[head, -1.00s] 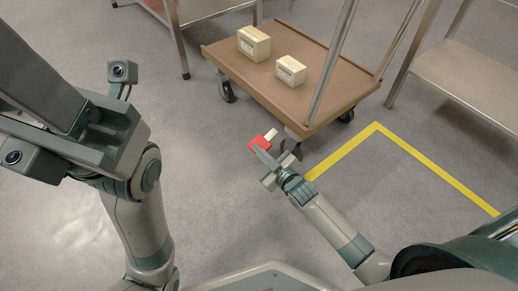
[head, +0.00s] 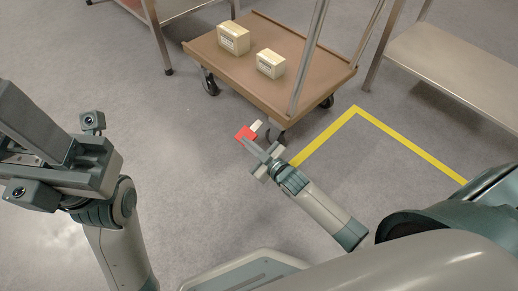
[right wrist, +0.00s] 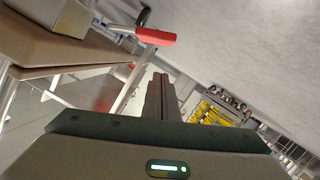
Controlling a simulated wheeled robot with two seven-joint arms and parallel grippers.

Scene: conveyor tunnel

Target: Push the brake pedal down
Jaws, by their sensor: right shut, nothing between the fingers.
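The red brake pedal (head: 244,133) sits low at the near corner of the brown cart (head: 222,64), close to a caster, with a small pale piece beside it. My right gripper (head: 248,143) is shut and empty, with its fingertips right by the pedal. In the head view they overlap the pedal's near edge; I cannot tell whether they touch. In the right wrist view the red pedal (right wrist: 155,36) lies beyond the shut fingers (right wrist: 160,80), with a visible gap in the picture. My left gripper (head: 30,125) is at the left edge, far from the pedal; its fingers are unclear.
Two cartons (head: 233,38) stand on the cart, whose metal handle posts (head: 308,60) rise at the right. A steel table (head: 455,75) is at the right and another bench (head: 155,20) at the top left. Yellow floor tape (head: 325,137) marks a corner. Floor around the pedal is clear.

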